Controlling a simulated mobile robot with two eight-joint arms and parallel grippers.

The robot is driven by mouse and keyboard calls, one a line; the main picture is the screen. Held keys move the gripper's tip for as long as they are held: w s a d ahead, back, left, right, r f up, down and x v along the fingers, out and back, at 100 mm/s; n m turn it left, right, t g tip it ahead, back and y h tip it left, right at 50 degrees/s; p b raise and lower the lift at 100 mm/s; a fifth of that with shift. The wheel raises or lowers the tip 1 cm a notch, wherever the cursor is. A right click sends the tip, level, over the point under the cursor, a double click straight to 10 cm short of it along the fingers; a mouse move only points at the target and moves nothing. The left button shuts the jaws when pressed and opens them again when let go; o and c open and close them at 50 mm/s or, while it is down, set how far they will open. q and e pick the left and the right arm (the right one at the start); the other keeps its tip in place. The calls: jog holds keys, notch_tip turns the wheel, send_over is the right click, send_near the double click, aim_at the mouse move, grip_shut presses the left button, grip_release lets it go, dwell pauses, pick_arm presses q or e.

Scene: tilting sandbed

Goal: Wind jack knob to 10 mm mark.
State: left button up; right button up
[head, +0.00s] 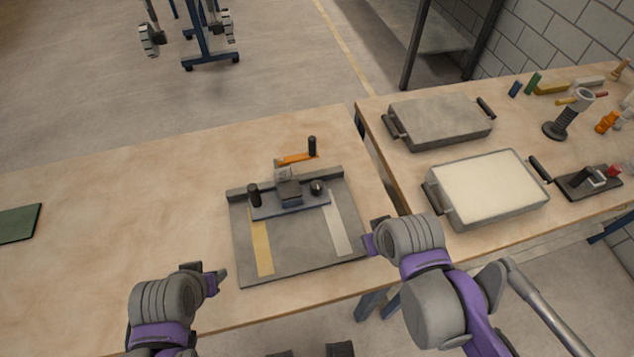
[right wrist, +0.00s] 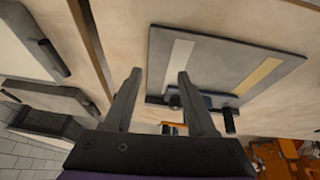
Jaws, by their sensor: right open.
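A grey plate (head: 295,245) with a yellow strip (head: 261,247) and a pale strip (head: 336,232) lies on the table. Across its back end sits a bar (head: 262,211) with a black upright grip (head: 254,196), a dark block (head: 289,191) and a small round black knob (head: 317,187). Behind it is an orange crank arm (head: 296,159) with a black handle (head: 312,146). I cannot tell which is the jack knob; no 10 mm mark is legible. My right gripper (head: 374,236) is open and empty near the plate's right edge, also in the right wrist view (right wrist: 158,90). My left gripper (head: 215,279) is left of the plate's front corner.
On the right table stand a grey lidded tray (head: 440,122) and a tray with pale contents (head: 433,197). Beyond are a dark ribbed stand (head: 556,129), a small dark device (head: 570,187) and several small tools. A green mat (head: 18,224) lies far left.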

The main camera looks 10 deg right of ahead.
jog(key=w+a+r+n+g, duration=0.1)
jog(key=w+a+r+n, duration=0.1)
jog(key=w+n, duration=0.3)
jog(key=w+a+r+n+g, duration=0.2)
jog(key=w+r+n, duration=0.1)
jog(key=w, duration=0.4)
jog(key=n+g+p, duration=0.1)
jog(key=n+g, duration=0.1)
jog(key=n, duration=0.5)
send_over(317, 184)
notch_tip(317, 184, down, 3)
pick_arm(q)
jog(key=shift+w+r, duration=0.35)
jog(key=shift+r, duration=0.3)
pick_arm(e)
notch_tip(317, 184, down, 10)
jog(key=shift+r, duration=0.2)
jog(key=shift+c, duration=0.4)
grip_shut()
